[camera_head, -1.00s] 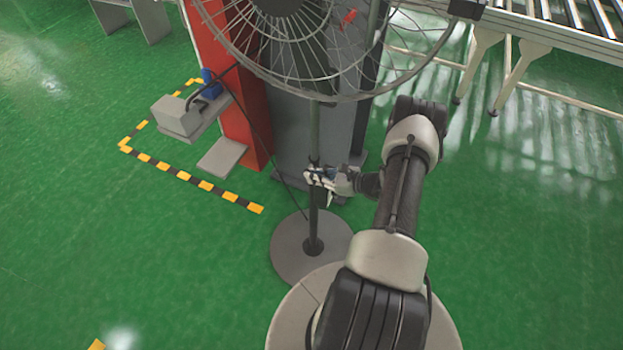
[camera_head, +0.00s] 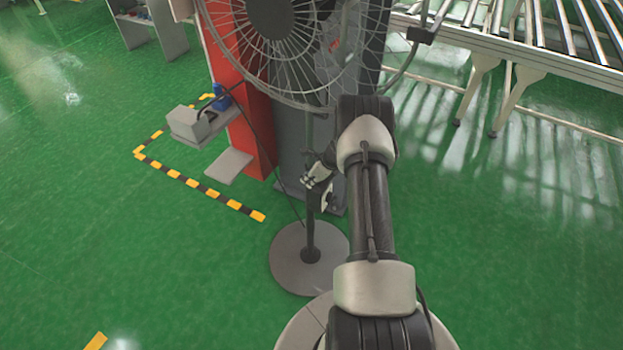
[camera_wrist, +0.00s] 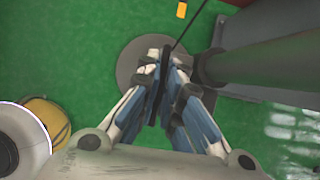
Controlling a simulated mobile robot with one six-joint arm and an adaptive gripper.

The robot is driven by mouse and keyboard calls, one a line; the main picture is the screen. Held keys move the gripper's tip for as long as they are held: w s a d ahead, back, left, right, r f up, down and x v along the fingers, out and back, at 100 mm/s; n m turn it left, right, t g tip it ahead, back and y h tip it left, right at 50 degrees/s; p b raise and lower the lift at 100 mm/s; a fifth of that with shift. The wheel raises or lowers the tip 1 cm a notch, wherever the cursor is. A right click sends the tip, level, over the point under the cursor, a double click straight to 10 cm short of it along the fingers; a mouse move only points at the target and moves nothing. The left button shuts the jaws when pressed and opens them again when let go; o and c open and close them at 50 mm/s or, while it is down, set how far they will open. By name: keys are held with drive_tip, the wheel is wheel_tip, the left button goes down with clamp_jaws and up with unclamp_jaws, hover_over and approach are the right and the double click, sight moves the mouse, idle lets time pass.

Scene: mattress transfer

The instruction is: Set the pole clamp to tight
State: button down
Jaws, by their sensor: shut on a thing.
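A fan with a wire cage (camera_head: 290,50) stands on a thin dark pole (camera_head: 311,225) with a round grey base (camera_head: 285,275). My gripper (camera_head: 316,178) is at the pole, partway between cage and base, reaching in from the upper right. In the wrist view, the blue-and-white fingers of my gripper (camera_wrist: 163,85) are shut on a thin black piece (camera_wrist: 160,75), seen edge-on. It appears to be the handle of the pole clamp, whose dark collar (camera_wrist: 212,67) sits around the pole (camera_wrist: 265,60). The clamp is too small in the head view to read its setting.
A red and grey machine (camera_head: 245,110) stands close behind the fan, with a grey box (camera_head: 190,122) on its left side. Yellow-black tape (camera_head: 205,188) marks the floor. A roller conveyor (camera_head: 540,50) is at upper right. Open green floor lies left.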

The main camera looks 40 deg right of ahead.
idle(0.6)
drive_tip(key=c, duration=2)
unclamp_jaws()
drive_tip(key=shift+c, duration=0.2)
drive_tip(key=shift+r, duration=0.1)
drive_tip(key=shift+s+d+r, duration=0.15)
drive_tip(key=shift+r, duration=0.15)
drive_tip(key=shift+s+d+r, duration=0.2)
drive_tip(key=shift+s+r, duration=0.3)
drive_tip(key=shift+s+d+r, duration=0.15)
drive_tip(key=shift+s+r, duration=0.3)
drive_tip(key=shift+r, duration=0.05)
drive_tip(key=s+d, duration=0.4)
drive_tip(key=s, duration=0.6)
drive_tip(key=shift+s, duration=0.15)
drive_tip(key=shift+f, duration=0.1)
